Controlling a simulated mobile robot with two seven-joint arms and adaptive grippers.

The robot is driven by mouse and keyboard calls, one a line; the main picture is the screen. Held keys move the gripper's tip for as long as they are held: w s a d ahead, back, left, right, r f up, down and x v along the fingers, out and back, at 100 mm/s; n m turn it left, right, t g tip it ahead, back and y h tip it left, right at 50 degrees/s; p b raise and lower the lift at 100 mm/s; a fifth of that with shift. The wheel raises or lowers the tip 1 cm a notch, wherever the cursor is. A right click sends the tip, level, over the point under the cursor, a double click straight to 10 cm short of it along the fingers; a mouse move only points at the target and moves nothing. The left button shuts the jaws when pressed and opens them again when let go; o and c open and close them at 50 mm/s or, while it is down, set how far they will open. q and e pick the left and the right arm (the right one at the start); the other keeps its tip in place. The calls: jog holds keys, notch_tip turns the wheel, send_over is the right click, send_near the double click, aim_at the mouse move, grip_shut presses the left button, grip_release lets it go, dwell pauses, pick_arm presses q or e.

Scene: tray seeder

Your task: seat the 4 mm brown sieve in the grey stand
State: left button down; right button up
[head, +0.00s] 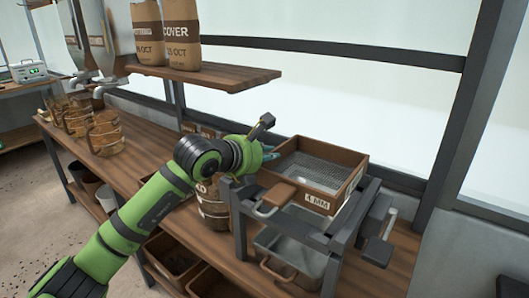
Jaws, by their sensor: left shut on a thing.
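The brown sieve (352,187) is a square wooden frame with wire mesh and a white "4 MM" label on its front face. It is at the top of the grey stand (240,222), over its frame. I cannot tell whether it rests fully in the stand or sits slightly above it. My left gripper (273,157) is shut on the sieve's left side, its fingers partly hidden by my own wrist. The stand's left rear part is hidden behind my arm and the sieve. My right gripper is not in view.
A metal pan (290,255) sits under the stand. A brown wooden handle (277,196) projects at the stand's front left. A shelf (205,76) with paper sacks (182,38) hangs behind. Glass jars (104,137) stand on the bench (140,170) at left.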

pick_arm(q)
jog(key=shift+f+b, duration=1.65)
jog(key=shift+f, duration=0.3)
jog(key=shift+s+a+f+b, duration=0.1)
jog(key=shift+f+b, duration=0.35)
jog(key=shift+b, duration=0.5)
jog(key=c, duration=1.2)
grip_release()
